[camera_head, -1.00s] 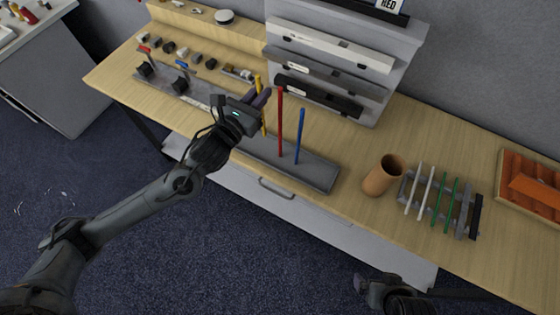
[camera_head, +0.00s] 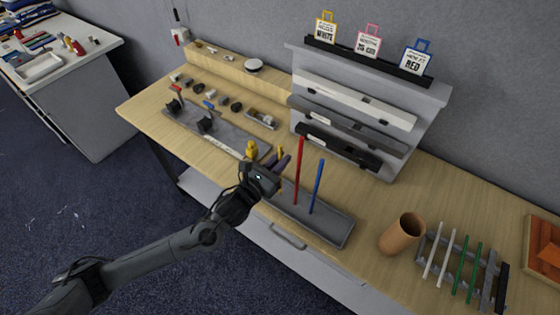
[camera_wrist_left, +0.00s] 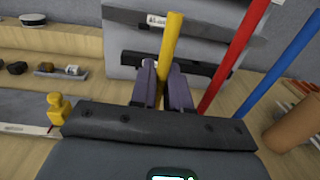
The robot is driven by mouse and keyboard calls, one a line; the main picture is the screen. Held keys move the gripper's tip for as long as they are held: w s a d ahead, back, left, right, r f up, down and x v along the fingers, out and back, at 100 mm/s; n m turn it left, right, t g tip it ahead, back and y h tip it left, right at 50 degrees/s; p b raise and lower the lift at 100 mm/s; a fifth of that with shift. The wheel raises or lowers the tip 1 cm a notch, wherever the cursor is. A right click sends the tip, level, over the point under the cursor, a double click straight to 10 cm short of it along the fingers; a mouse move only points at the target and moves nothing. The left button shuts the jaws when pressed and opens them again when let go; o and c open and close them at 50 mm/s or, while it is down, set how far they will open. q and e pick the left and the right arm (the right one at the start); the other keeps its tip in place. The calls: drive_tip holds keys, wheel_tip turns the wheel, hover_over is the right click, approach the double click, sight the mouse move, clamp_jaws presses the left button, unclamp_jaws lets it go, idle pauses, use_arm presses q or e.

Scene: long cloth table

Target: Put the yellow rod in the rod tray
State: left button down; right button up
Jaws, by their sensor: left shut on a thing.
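The yellow rod (camera_head: 280,151) is upright between the fingers of my left gripper (camera_head: 279,163), which is shut on it. In the left wrist view the rod (camera_wrist_left: 171,42) rises above the two dark fingers (camera_wrist_left: 163,85); its lower end is hidden. A long grey tray (camera_head: 334,229) holds an upright red rod (camera_head: 299,170) and an upright blue rod (camera_head: 317,187). My left gripper is at the tray's left end, left of the red rod. Whether the yellow rod touches the tray cannot be told. My right gripper is out of view.
A small yellow piece (camera_head: 251,150) stands just left of the gripper. A grey stepped shelf (camera_head: 375,118) stands behind. A brown cup (camera_head: 402,234) and a rack (camera_head: 470,262) with white and green sticks are to the right. Wood before the shelf is clear.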

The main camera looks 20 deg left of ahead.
use_arm(q)
drive_tip(key=shift+f, duration=0.35)
drive_tip(key=shift+f, duration=0.1)
drive_tip(key=c, duration=1.1)
unclamp_jaws()
